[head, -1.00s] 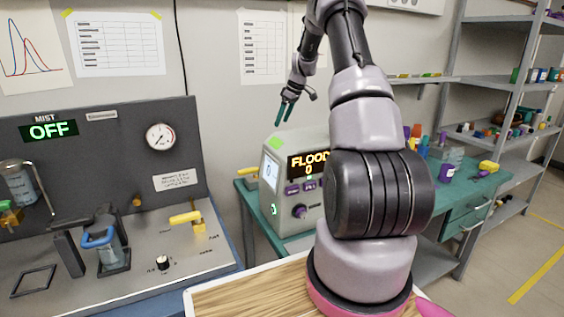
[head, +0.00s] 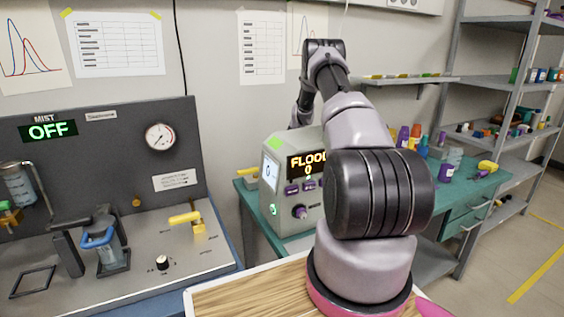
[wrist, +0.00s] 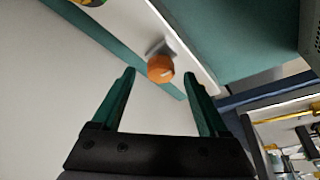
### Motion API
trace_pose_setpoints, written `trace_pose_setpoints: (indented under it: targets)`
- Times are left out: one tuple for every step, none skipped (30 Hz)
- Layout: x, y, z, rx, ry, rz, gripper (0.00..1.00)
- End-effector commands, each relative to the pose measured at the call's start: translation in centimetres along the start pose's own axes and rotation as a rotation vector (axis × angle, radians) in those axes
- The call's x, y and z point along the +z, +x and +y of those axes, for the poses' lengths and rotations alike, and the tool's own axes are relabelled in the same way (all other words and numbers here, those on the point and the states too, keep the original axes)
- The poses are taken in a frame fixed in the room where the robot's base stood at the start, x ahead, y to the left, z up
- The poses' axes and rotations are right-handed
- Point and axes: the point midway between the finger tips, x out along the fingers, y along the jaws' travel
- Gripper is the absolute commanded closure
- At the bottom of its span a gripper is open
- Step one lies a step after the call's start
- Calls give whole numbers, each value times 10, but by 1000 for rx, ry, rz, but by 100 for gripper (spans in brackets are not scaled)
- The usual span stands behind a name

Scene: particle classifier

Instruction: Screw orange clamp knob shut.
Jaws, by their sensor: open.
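An orange knob (wrist: 160,68) with a grey bracket behind it shows in the wrist view, on a white strip beside a teal surface. My gripper (wrist: 159,73) has two green fingers spread wide apart. The knob appears between the fingertips, and I cannot tell how far beyond them it is. Nothing is held. In the head view my arm and machine hide the fingers, and I cannot make out this knob there for sure.
A grey box with a FLOOD display (head: 292,190) stands on the teal bench (head: 270,240), close to my arm. On the left is a panel reading MIST OFF (head: 48,130) with a yellow lever (head: 186,218). Shelves (head: 490,100) stand at the right.

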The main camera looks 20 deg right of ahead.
Motion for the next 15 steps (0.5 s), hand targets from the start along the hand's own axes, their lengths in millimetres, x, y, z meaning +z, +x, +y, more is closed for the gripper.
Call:
trace_pose_setpoints:
  targets:
    - [0, 5, 0, 0, -1, 0, 23]
    - [0, 7, 0, 0, -1, 0, 23]
    - [0, 9, 0, 0, 0, -1, 23]
    - [0, 11, 0, 0, 0, -1, 23]
    - [0, 12, 0, 0, 0, -1, 23]
    - [0, 12, 0, 0, 0, -1, 23]
    - [0, 13, 0, 0, 0, -1, 23]
    - [0, 13, 0, 0, 0, 0, 23]
    - [0, 13, 0, 0, 0, 0, 23]
    - [0, 12, 0, 0, 0, 0, 23]
    - [0, 12, 0, 0, 0, 0, 23]
    - [0, 12, 0, 0, 0, 0, 23]
    - [0, 12, 0, 0, 0, 0, 23]
    - [0, 12, 0, 0, 0, 0, 34]
    - [0, 12, 0, 0, 0, 0, 50]
